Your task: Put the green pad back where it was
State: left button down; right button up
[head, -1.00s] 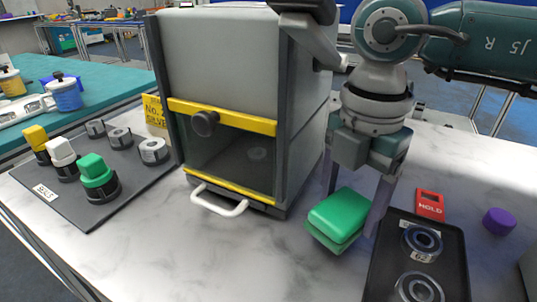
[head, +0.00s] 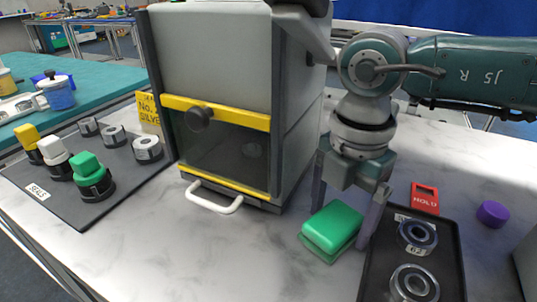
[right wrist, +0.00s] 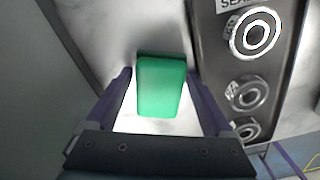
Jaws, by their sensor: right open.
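The green pad (head: 332,226) lies flat on the marbled table, in front of the cabinet's right side and left of the black tray. My right gripper (head: 342,222) is open and points down at it, one finger on each side. In the right wrist view the pad (right wrist: 161,86) sits between the two spread fingers of my right gripper (right wrist: 160,80), with a gap showing on each side. The pad's underside is hidden. My left gripper is not in view.
The grey cabinet (head: 210,55) with yellow bars and a white handle (head: 212,198) stands behind left. The black tray (head: 375,268) with metal rings is close on the right. A red HOLD tag (head: 425,198) and purple cap (head: 493,213) lie beyond; the seals board (head: 115,205) is left.

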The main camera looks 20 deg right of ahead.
aim_at(341, 215)
jog(key=shift+r, duration=0.5)
notch_tip(341, 215, up, 7)
jog(key=shift+f+p, duration=0.1)
jog(key=shift+p, duration=0.25)
